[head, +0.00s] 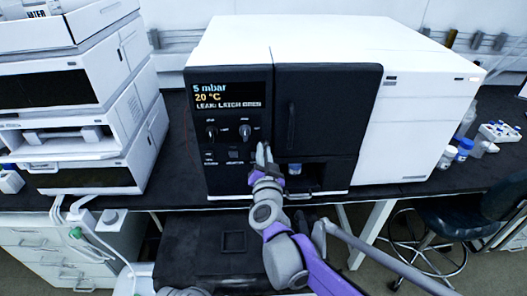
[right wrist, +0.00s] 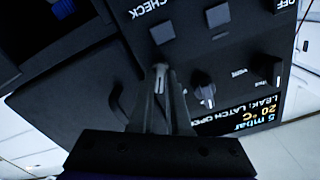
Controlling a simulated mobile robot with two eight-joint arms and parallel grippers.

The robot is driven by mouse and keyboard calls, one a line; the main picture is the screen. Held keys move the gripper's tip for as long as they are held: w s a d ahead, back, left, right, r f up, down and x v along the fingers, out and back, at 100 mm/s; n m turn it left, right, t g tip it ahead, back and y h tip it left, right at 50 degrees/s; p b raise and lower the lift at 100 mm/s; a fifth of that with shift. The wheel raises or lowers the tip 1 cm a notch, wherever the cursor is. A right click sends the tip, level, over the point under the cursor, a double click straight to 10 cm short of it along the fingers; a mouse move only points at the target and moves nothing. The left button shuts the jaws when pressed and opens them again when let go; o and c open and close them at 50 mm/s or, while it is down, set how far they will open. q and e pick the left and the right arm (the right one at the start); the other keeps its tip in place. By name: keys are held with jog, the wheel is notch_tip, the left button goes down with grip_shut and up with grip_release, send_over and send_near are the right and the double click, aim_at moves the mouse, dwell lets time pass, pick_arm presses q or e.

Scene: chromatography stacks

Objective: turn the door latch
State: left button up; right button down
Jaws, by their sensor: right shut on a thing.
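The instrument's black door (head: 330,100) looks closed against the front panel, with a vertical handle (head: 291,114) on its left side. The display (head: 229,96) reads "5 mbar", "20 °C" and "LEAK: LATCH OPEN". My right gripper (head: 263,153) is at the panel by the door's lower left edge. In the right wrist view it (right wrist: 160,76) is shut on a small pale latch (right wrist: 160,70) between its fingertips. The fingers hide most of the latch, so its angle is hard to tell. My left gripper is not in view.
Two black knobs (head: 211,132) (head: 245,131) sit just left of my right gripper. A dark recess (head: 310,178) with a small vial lies below the door. White stacked modules (head: 75,110) stand left; blue-capped bottles (head: 464,148) stand right.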

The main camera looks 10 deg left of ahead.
jog(key=m+p, duration=0.1)
jog(key=m, duration=1.1)
jog(key=shift+f, duration=0.2)
jog(key=shift+m, duration=0.3)
jog(key=c, duration=0.9)
grip_release()
jog(key=shift+d, duration=0.1)
jog(key=v, duration=1)
jog(key=shift+s+d, duration=0.1)
jog(key=shift+s, duration=0.25)
